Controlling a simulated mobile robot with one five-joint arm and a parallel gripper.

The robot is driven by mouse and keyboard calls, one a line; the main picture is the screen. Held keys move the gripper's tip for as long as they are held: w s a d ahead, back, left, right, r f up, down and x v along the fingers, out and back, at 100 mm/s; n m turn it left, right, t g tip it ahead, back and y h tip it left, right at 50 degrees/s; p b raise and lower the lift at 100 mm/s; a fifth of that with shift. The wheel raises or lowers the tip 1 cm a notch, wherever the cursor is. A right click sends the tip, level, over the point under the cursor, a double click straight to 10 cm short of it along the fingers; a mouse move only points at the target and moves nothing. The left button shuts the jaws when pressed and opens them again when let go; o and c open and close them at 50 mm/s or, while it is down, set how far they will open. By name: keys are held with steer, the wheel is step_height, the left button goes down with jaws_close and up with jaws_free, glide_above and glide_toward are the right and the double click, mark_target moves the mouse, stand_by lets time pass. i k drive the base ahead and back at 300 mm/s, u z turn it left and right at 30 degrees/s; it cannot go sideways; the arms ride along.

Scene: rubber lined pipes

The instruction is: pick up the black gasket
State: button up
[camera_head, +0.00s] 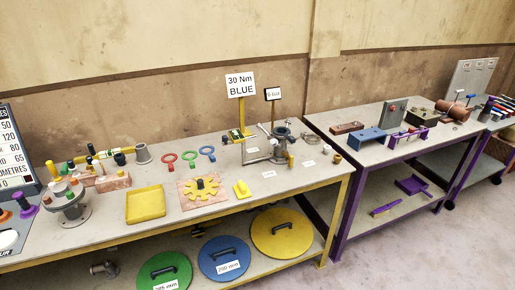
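I cannot pick out a black gasket for certain in the head view. My gripper is not in view.
A yellow tray (146,204), a grey flanged pipe piece (281,143) and a sign reading "30 Nm BLUE" (240,84) share the nearer table. Large green (163,274), blue (224,258) and yellow (282,233) discs lie below. A purple-framed table (377,155) stands right; open floor (440,245) lies in front.

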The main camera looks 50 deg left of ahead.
mark_target(292, 139)
steer(key=k, duration=0.45)
steer(key=u, duration=2.3)
steer(key=i, duration=1)
steer(key=z, duration=0.05)
